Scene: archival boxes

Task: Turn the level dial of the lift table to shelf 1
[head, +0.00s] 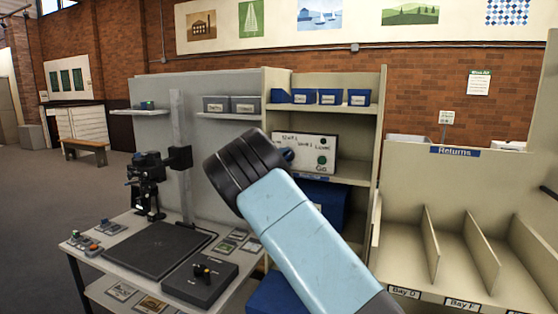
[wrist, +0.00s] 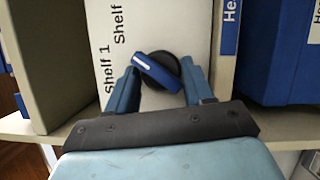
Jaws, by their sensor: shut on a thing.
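The level dial (wrist: 157,71), a round black base with a blue bar handle and a white pointer line, sits on a white panel (wrist: 172,30). In the wrist view the white line points to the upper left, towards the printed "Shelf" labels; which label it meets I cannot tell. "Shelf 1" is printed at the left. My gripper (wrist: 160,87) has its two blue fingers on either side of the handle, shut on it. In the head view my wrist covers the panel's left part; the blue handle (head: 288,155) shows at its edge.
Blue bins (head: 330,97) stand on the shelf above, and a blue box (head: 325,196) is below. A table with a black copy stand (head: 158,249) is at left, empty Returns bays (head: 455,240) at right.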

